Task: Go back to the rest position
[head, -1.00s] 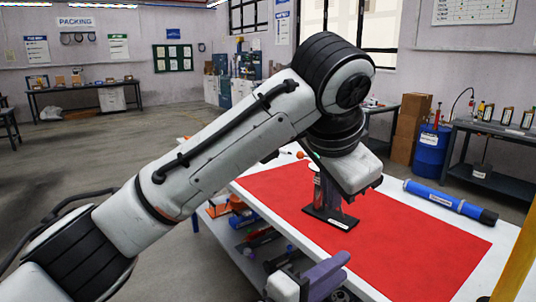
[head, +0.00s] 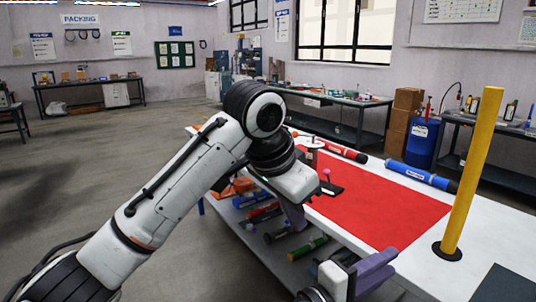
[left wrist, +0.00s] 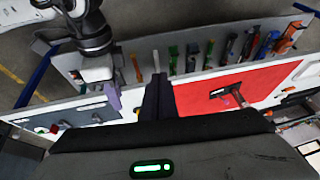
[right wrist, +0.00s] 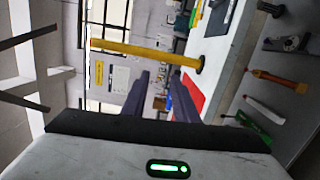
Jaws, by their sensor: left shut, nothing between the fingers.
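My left gripper (head: 296,217) hangs at the near left edge of the table, apart from the items on the mat. Its purple fingers are together and empty in the left wrist view (left wrist: 157,80). My right gripper (head: 380,266) is low at the front edge of the table. In the right wrist view (right wrist: 160,76) its fingers stand apart with nothing between them. A red mat (head: 385,208) lies on the white table. A dark stand (head: 331,188) sits on the mat, partly hidden behind my left arm.
A red tube (head: 342,150) and a blue tube (head: 422,175) lie along the table's far side. A yellow post (head: 471,170) rises at the right. Several tubes lie on the lower shelf (head: 285,262). Open floor (head: 110,160) is at the left.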

